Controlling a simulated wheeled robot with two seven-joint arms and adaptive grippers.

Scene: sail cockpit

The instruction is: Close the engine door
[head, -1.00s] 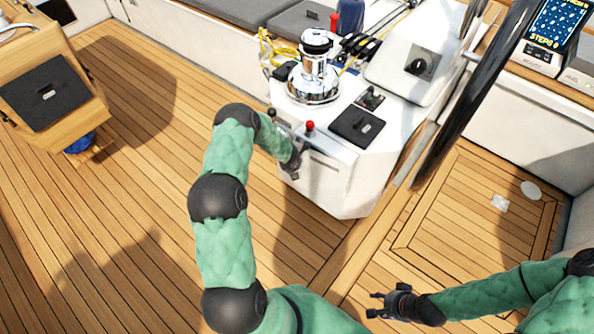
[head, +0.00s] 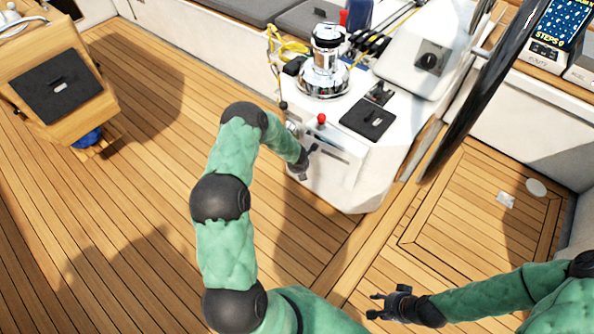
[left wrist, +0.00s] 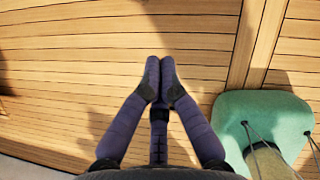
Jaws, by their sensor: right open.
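The white console (head: 352,190) stands right of center in the head view, with a panel with a slot (head: 328,152) on its near upper face. I cannot tell for sure which panel is the engine door, or how far it stands open. My left gripper (head: 301,174) is close to the console's left face, and its arm hides part of that side; I cannot tell if it touches. In the left wrist view its fingers (left wrist: 160,62) meet at the tips with nothing between them. My right gripper (head: 374,305) is open and empty above the deck.
A red-knobbed lever (head: 321,118), a black hatch (head: 368,118) and a chrome winch (head: 325,62) are on the console. A dark wheel rim (head: 470,90) rises at its right. A wooden table (head: 92,95) stands at the left. The teak deck (head: 130,190) between is clear.

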